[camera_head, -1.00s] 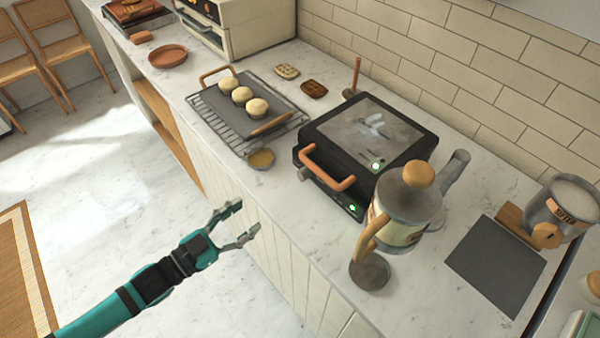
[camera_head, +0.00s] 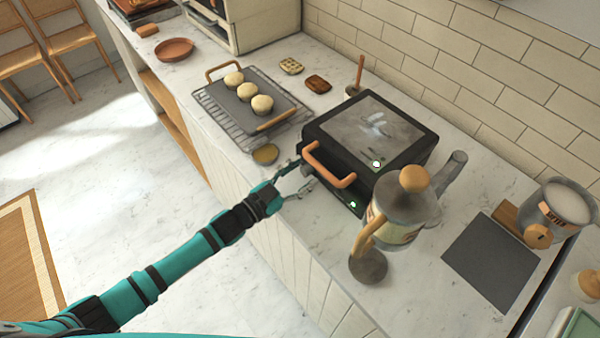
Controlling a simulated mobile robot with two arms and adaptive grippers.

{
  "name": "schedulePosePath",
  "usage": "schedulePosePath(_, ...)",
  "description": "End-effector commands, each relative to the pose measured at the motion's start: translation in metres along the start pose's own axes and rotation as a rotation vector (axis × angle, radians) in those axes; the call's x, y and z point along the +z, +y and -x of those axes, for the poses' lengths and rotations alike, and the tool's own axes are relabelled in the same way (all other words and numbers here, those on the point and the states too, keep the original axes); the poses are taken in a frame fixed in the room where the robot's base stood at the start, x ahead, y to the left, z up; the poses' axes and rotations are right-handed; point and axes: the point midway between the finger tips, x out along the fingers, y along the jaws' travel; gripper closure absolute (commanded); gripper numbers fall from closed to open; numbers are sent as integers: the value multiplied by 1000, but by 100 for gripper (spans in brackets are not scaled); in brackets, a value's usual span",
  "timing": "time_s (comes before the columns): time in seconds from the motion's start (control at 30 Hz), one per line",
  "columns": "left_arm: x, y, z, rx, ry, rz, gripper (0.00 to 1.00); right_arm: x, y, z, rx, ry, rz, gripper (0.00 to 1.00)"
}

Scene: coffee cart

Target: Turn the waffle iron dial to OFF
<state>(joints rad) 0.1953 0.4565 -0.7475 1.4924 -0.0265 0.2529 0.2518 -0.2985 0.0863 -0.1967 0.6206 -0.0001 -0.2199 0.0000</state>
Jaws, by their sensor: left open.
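The waffle iron (camera_head: 372,133) is a black box with a grey top plate and a copper-coloured handle (camera_head: 324,170) on its front. Its lid is shut, and green lights glow on the top edge and on the front. The dial (camera_head: 307,170) seems to be the small grey knob at the front's left end; its setting is too small to read. My left gripper (camera_head: 297,178) is open at that left front corner, with its fingers close around or beside the knob; I cannot tell whether they touch it. My right gripper is not in view.
A metal pitcher (camera_head: 405,205) with a wooden knob stands close to the iron's right front. A dark mat (camera_head: 490,262) lies at right.

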Motion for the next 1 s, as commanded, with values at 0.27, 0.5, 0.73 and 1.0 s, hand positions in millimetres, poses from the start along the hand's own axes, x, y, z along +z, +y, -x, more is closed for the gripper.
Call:
schedulePosePath(0.27,0,0,0,0,-1,0,57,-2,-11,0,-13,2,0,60)
schedulePosePath(0.5,0,0,0,0,-1,0,89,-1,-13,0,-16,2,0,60)
schedulePosePath(0.73,-1,0,0,0,-2,36,100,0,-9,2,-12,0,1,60)
schedulePosePath(1.0,-1,0,0,4,-15,418,100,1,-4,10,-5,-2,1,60)
